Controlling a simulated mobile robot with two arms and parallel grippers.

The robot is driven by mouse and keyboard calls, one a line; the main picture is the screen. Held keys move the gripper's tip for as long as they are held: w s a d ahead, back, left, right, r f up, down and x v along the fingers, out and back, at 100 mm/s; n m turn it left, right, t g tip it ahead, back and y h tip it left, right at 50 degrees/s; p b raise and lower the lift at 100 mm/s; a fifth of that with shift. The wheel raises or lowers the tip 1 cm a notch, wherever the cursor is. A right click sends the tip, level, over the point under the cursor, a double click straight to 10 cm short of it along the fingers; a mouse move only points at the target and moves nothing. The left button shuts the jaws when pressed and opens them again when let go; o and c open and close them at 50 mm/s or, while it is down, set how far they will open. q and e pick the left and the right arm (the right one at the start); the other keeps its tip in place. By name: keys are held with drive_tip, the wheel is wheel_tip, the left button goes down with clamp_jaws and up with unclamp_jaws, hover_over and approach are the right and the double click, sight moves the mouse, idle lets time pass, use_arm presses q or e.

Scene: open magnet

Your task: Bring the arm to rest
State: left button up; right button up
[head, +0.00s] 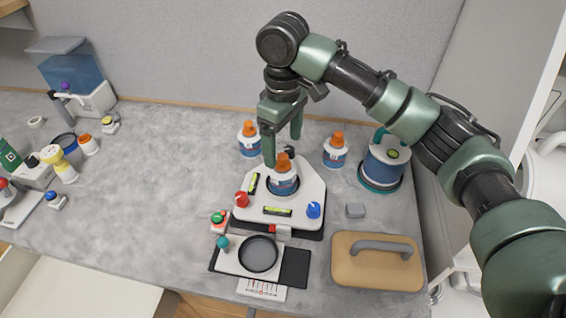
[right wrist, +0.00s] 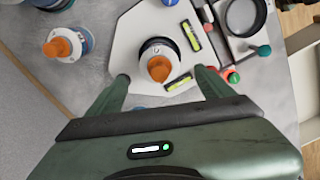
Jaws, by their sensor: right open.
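My right gripper (head: 282,140) is open, pointing down above a white levelling plate (head: 305,200) on the grey counter. A white bottle with an orange cap and a blue band (head: 284,180) stands upright in the middle of the plate. In the right wrist view my right gripper (right wrist: 160,84) shows its two fingers spread apart. The bottle's orange cap (right wrist: 159,68) lies between and a little beyond the fingertips, and I see no contact there. My right arm reaches in from the right side of the head view. My left gripper is not in view.
Two similar bottles stand behind the plate, one left (head: 248,140) and one right (head: 335,152). A blue and green canister (head: 385,165) and a tan board with a handle (head: 350,272) are at right. A round dark dish (head: 259,254) lies in front. The counter's left middle is clear.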

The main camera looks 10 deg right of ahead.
drive_tip(key=shift+r, duration=1.05)
